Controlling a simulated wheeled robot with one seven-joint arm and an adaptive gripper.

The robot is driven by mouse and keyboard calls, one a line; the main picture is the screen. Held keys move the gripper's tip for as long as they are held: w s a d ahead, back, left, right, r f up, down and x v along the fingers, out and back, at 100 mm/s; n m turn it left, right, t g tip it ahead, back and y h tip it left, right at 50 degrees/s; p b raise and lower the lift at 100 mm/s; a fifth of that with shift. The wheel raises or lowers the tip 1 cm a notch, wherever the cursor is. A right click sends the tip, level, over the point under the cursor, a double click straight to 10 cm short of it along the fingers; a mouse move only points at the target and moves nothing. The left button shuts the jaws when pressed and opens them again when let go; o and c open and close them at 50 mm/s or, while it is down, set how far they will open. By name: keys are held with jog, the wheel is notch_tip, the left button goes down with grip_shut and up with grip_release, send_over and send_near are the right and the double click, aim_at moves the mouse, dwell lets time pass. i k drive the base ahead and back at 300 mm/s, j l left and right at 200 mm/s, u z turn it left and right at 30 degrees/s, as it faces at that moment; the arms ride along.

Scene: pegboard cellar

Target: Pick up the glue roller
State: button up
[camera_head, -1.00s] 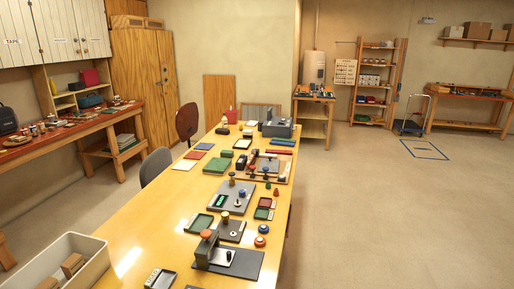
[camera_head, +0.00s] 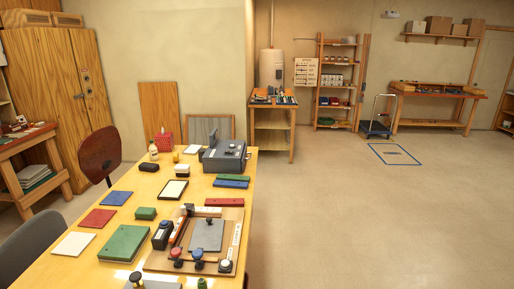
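I cannot pick out the glue roller for certain among the small items on the long yellow table (camera_head: 62,272). At its far end are a small pale bottle (camera_head: 153,151), a black rounded item (camera_head: 149,167), a small black-and-white item (camera_head: 182,170) and a grey machine (camera_head: 224,159). Nearer, a wooden board (camera_head: 158,262) carries several dark-knobbed stamps (camera_head: 198,259) and a grey plate (camera_head: 207,235). A black box-like item (camera_head: 163,234) stands at the board's left. My gripper is not in view.
Books and pads, such as a green one (camera_head: 124,243) and a red one (camera_head: 97,218), lie on the table's left. A dark red chair (camera_head: 99,153) and a grey chair (camera_head: 32,246) stand along its left side. Open floor (camera_head: 370,215) lies to the right.

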aim_at(181, 169)
jog(key=i, duration=0.65)
jog(key=i+u, duration=0.15)
jog(key=i, duration=0.5)
jog(key=i+l, duration=0.2)
jog(key=i, duration=0.5)
jog(key=i+u, duration=0.4)
jog(key=i+l+u, duration=0.2)
jog(key=u, duration=0.25)
jog(key=i+l+u, duration=0.65)
jog(key=u, duration=0.2)
jog(key=i+l+u, duration=0.2)
jog(key=l+u, duration=0.2)
jog(key=i+l+u, duration=0.3)
jog(key=l, duration=0.3)
jog(key=i+l+u, duration=0.15)
jog(key=i+l, duration=0.1)
jog(key=l, duration=0.1)
